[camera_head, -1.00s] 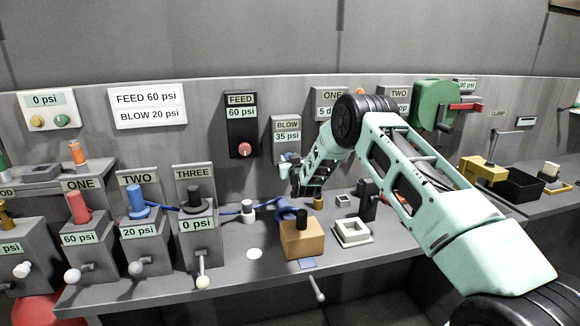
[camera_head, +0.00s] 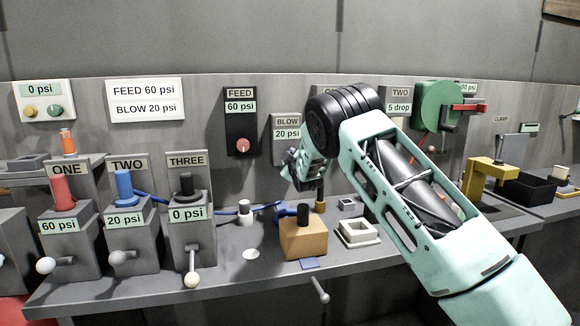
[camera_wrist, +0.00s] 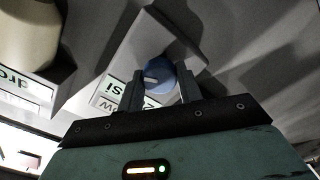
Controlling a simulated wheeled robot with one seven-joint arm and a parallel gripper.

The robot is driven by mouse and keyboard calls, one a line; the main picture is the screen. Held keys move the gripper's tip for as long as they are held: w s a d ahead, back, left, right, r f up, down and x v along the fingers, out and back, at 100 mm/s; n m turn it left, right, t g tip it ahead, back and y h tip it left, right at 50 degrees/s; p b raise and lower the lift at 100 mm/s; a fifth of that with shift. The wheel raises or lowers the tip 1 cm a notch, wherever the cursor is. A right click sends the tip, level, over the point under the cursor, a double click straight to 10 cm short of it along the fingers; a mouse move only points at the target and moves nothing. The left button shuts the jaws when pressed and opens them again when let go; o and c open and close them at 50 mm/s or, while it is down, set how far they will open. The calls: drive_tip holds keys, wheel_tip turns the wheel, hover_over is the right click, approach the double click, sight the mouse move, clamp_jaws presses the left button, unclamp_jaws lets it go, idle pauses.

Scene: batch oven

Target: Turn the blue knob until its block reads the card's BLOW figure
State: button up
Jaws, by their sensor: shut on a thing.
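The card (camera_head: 146,99) on the back wall reads FEED 60 psi and BLOW 20 psi. The BLOW block (camera_head: 286,126) on the wall reads 20 psi in the head view. The blue knob (camera_wrist: 157,75) sits on that block in the wrist view, with a pale pointer mark on it. My gripper (camera_wrist: 158,88) is shut on the blue knob, one finger on each side. In the head view my gripper (camera_head: 297,168) is in front of the lower part of the BLOW block, and the knob is hidden there by my arm.
The FEED block (camera_head: 240,122) reads 60 psi, left of BLOW. Blocks ONE (camera_head: 67,240), TWO (camera_head: 127,237) and THREE (camera_head: 191,233) stand on the bench at left. A tan block (camera_head: 303,238) and a white square frame (camera_head: 357,234) lie below my arm.

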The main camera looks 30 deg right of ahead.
drive_tip(key=shift+n+b, duration=0.3)
drive_tip(key=shift+n, duration=0.2)
drive_tip(key=o, duration=1)
drive_tip(key=b+v, duration=0.4)
drive_tip(key=v, duration=1.3)
drive_tip(key=shift+s+a+r, duration=0.1)
drive_tip(key=shift+s, duration=0.1)
